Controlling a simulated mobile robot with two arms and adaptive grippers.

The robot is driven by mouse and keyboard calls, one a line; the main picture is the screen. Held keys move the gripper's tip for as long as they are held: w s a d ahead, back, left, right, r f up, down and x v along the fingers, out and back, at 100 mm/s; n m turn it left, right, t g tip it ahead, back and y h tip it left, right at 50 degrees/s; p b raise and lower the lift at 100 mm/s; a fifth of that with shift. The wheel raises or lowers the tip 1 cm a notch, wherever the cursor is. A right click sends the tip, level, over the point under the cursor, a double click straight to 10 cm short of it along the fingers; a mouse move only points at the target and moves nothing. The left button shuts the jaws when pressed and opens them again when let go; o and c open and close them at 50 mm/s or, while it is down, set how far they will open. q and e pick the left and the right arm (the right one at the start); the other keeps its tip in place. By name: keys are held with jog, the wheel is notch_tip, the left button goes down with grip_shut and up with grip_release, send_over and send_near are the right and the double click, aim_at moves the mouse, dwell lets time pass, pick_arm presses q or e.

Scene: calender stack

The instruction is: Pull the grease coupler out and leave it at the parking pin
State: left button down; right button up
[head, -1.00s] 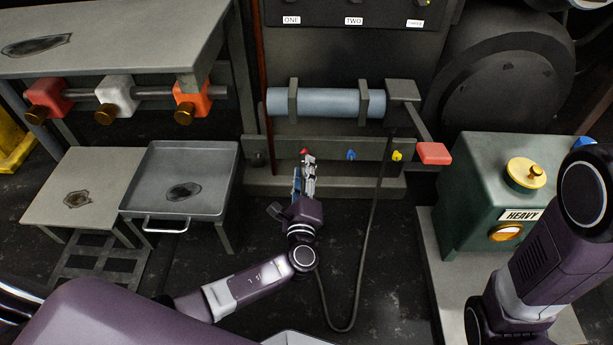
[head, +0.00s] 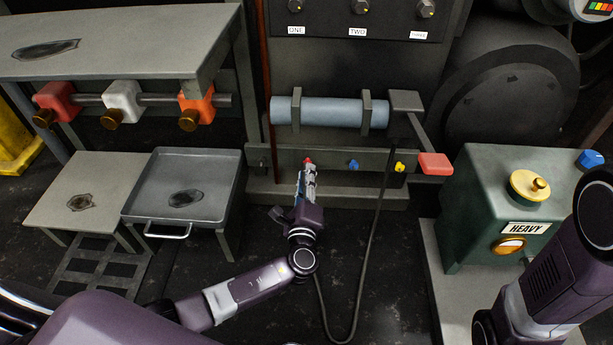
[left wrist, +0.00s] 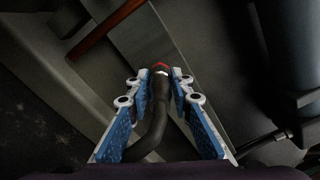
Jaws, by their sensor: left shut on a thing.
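My left gripper (head: 308,173) is at the grey rail below the blue-grey cylinder. In the left wrist view its blue-padded fingers (left wrist: 160,88) are shut on the black grease coupler (left wrist: 158,92). The coupler's tip is at the red fitting (left wrist: 161,66); I cannot tell whether it is still seated. The red fitting also shows in the head view (head: 308,160). A black hose (head: 364,270) loops from the machine down to the floor and back towards the gripper. A dark pin (head: 262,163) at the rail's left end may be the parking pin. My right gripper is out of view.
The rail (head: 330,158) also bears a blue fitting (head: 353,165) and a yellow fitting (head: 399,167). A red pedal-like block (head: 435,163) sticks out at right. A grey tray (head: 218,180) stands at left, a green box (head: 478,225) at right.

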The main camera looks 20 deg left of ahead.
pick_arm(q)
jog(key=shift+s, duration=0.15)
jog(key=shift+p+v, duration=0.45)
jog(key=shift+v, duration=1.15)
